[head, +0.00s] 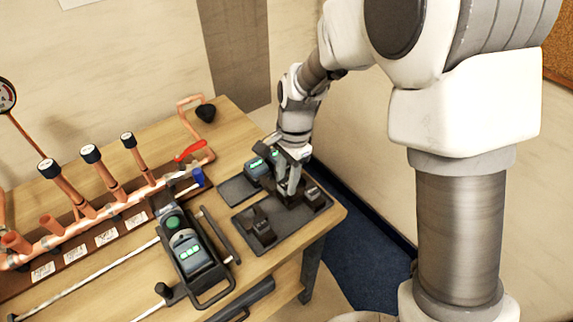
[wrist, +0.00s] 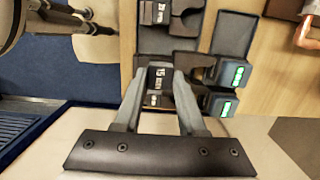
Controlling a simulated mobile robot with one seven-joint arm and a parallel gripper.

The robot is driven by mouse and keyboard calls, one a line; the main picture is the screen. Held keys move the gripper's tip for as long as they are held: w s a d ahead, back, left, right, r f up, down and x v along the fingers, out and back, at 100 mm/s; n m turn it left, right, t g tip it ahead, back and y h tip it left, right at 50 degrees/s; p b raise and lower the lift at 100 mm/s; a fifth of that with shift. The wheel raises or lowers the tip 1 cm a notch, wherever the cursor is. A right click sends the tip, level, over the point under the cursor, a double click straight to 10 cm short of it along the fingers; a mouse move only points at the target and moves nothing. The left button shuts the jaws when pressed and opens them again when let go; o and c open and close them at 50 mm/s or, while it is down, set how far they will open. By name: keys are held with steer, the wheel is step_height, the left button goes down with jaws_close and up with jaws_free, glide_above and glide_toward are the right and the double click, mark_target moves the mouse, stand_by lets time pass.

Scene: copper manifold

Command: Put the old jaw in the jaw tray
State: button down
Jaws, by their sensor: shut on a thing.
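My gripper (wrist: 160,85) is shut on a dark jaw (wrist: 158,76) with a white "15" label, held between the two grey fingers. In the head view my gripper (head: 289,186) is low over the dark jaw tray (head: 284,227) at the table's right corner. I cannot tell whether the held jaw touches the tray floor. Another dark jaw (head: 262,226) sits in the tray's front left part and also shows at the top of the wrist view (wrist: 160,12). A dark block (head: 315,196) shows at the tray's right side.
A press tool (head: 190,250) with a green display lies left of the tray. The copper manifold (head: 110,212) runs along the table's back. The table edge is close on the right.

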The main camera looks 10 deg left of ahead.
steer(key=shift+d+f, duration=0.2)
steer(key=shift+d, duration=0.05)
steer(key=shift+f+b, duration=1.9)
steer(key=shift+f, duration=0.55)
steer(key=shift+f+b, duration=1.1)
steer(key=shift+f, duration=0.7)
jaws_free()
steer(key=shift+r+p, duration=3.1)
steer(key=shift+r, duration=0.9)
